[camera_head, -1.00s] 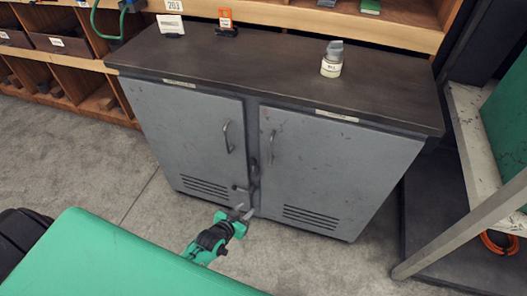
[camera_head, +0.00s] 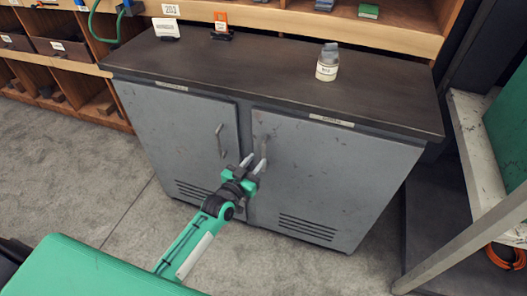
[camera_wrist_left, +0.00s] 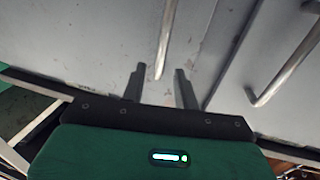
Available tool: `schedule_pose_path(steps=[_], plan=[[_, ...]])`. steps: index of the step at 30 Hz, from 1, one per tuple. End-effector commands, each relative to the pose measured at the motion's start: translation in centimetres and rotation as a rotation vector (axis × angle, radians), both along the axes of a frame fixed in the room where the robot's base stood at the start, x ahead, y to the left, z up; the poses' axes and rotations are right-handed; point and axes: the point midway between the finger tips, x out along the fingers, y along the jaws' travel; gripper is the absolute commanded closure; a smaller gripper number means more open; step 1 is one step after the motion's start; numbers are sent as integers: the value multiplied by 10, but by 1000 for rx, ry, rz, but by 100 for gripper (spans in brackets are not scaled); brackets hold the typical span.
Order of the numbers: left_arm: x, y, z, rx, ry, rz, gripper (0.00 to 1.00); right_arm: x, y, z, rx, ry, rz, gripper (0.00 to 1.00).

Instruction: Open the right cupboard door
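The grey metal cupboard (camera_head: 330,185) stands ahead with two doors. The right door (camera_head: 335,175) and the left door (camera_head: 180,135) both look shut. The right door's bar handle (camera_head: 265,146) is upright near the middle seam, and the left door's handle (camera_head: 220,140) is opposite it. My left gripper (camera_head: 254,162) is open at the lower end of the right handle. In the left wrist view, a bar handle (camera_wrist_left: 164,40) lines up between the open fingers (camera_wrist_left: 160,85), its end near the fingertips; they do not grip it. The other handle (camera_wrist_left: 285,68) is to the right. My right gripper is not in view.
A labelled jar (camera_head: 328,65) and an orange-tagged item (camera_head: 221,28) stand on the cupboard top (camera_head: 270,75). Shelving with bins is behind and left. A light-framed bench (camera_head: 470,140) stands close on the right. The floor before the cupboard is clear.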

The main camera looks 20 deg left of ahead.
Motion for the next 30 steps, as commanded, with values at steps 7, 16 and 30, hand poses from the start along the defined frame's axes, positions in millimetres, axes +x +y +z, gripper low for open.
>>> schedule_pose_path(steps=[7, 16, 30], plan=[[38, -9, 0, -1, 0, 1, 70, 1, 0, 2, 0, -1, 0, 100], [56, -13, 0, 0, 1, 0, 70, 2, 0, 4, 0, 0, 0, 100], [56, -13, 0, 0, 1, 0, 100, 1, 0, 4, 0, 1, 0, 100]])
